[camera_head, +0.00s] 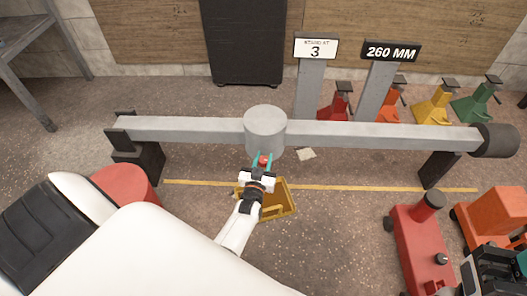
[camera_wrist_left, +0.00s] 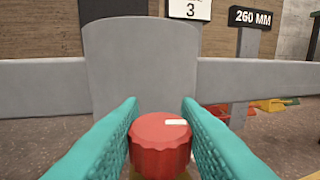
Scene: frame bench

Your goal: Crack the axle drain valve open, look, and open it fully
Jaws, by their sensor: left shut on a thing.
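The axle (camera_head: 360,135) is a long grey beam with a round grey housing (camera_head: 265,130) at its middle. The drain valve is a red ribbed knob (camera_head: 263,160) at the near, lower side of the housing. In the left wrist view the knob (camera_wrist_left: 158,150) has a white mark pointing right. My left gripper (camera_head: 262,164) is shut on the knob, one teal finger on each side. A yellow tray (camera_head: 291,212) sits on the floor below, partly hidden by my left arm. No liquid is visible. My right gripper (camera_head: 508,268) shows only partly at the lower right corner.
Dark supports (camera_head: 437,170) hold the axle ends. Red (camera_head: 410,240) and orange (camera_head: 492,215) wheeled units stand at the right. Several coloured stands (camera_head: 433,107) are behind the axle, beside signs reading 3 (camera_head: 316,48) and 260 MM (camera_head: 391,51). A yellow line crosses the floor.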

